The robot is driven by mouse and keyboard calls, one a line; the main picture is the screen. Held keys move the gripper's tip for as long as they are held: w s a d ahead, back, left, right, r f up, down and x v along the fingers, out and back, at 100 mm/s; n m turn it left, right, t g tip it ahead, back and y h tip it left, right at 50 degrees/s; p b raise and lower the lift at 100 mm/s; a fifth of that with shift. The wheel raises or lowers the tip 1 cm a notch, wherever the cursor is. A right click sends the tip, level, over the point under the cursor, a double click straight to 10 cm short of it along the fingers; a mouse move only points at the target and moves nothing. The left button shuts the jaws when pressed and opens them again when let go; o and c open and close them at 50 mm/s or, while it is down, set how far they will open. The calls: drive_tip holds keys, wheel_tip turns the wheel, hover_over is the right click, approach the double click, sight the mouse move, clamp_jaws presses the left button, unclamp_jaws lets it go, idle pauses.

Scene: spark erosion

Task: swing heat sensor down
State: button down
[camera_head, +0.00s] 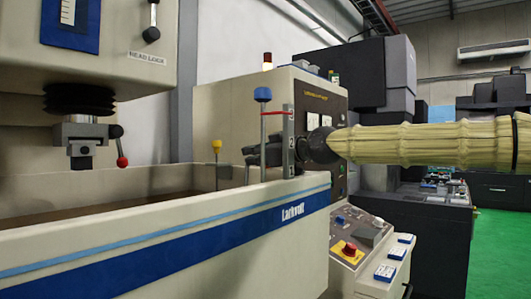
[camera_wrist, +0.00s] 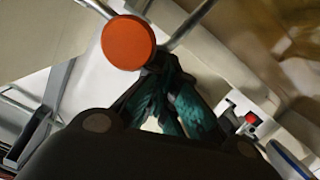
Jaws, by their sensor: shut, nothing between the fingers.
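My gripper (camera_head: 258,154) is shut and empty. In the head view it hangs over the rim of the machine's tank (camera_head: 160,225), partly behind a numbered upright scale. In the wrist view its dark teal fingers (camera_wrist: 158,68) are together. Their tips are close to a round orange disc (camera_wrist: 128,42) joined to thin metal rods; I cannot tell whether they touch. The disc may be the heat sensor, but no label confirms this. I cannot make it out in the head view. A blue-knobbed rod (camera_head: 262,94) and a yellow-knobbed rod (camera_head: 216,146) stand upright near my gripper.
The numbered scale (camera_head: 288,140) stands close to my gripper. The machine head (camera_head: 84,132) with a red-ball lever (camera_head: 122,161) hangs over the tank at left. A control panel with a red button (camera_head: 350,249) stands below my arm. Green floor lies open at right.

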drive_tip(key=shift+a+f+n, duration=0.15)
drive_tip(key=shift+f+n, duration=0.15)
drive_tip(key=shift+f, duration=0.15)
drive_tip(key=shift+r, duration=0.15)
wheel_tip(320, 180, up, 10)
idle(0.8)
idle(0.3)
